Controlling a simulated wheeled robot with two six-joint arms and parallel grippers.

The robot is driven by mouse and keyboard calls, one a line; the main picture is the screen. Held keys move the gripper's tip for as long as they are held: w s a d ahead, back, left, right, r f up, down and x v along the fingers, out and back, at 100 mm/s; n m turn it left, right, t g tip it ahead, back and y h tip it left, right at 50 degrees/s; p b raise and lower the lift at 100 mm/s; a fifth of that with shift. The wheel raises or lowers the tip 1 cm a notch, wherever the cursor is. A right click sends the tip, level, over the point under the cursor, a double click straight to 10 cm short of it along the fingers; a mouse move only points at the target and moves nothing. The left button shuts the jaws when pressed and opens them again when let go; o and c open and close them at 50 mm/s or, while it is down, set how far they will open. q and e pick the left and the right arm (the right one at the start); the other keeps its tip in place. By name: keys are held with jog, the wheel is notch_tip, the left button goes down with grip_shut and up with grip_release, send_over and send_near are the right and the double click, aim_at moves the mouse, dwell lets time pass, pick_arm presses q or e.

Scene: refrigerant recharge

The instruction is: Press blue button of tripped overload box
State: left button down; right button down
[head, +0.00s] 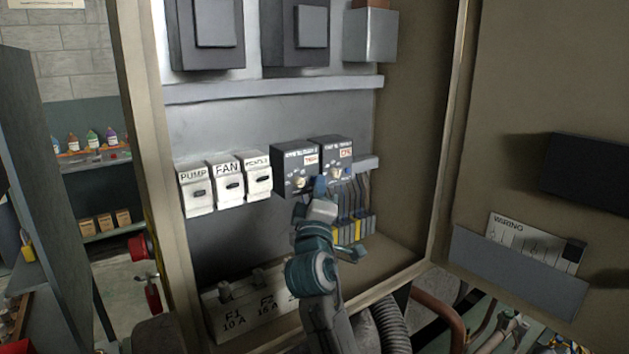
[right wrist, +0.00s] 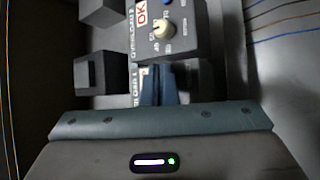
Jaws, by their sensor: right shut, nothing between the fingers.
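Two dark overload boxes sit side by side in the cabinet, the left one (head: 293,170) and the right one (head: 336,150). Each has a pale knob and a small label. In the right wrist view the upper box (right wrist: 178,42) shows a red "OK" label, a pale knob and a small blue button. The lower box is mostly hidden behind my fingers, with part of its lettering showing. My right gripper (head: 320,187) is shut and empty, its tip in front of the boxes' lower part; it also shows in the right wrist view (right wrist: 158,72). Contact cannot be told. My left gripper is out of view.
White PUMP (head: 197,190) and FAN (head: 228,182) modules and a third one stand left of the boxes. A fuse block (head: 235,305) lies below. Wired terminals (head: 352,230) are beside my gripper. The open door (head: 530,110) is at right.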

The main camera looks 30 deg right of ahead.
jog(key=shift+w, duration=0.25)
jog(key=shift+s, duration=0.15)
dwell(0.4)
jog(key=shift+s, duration=0.65)
jog(key=s, duration=0.1)
jog(key=s+p, duration=0.1)
jog(key=s, duration=0.3)
jog(key=shift+d+p, duration=0.25)
jog(key=shift+p, duration=0.1)
dwell(0.4)
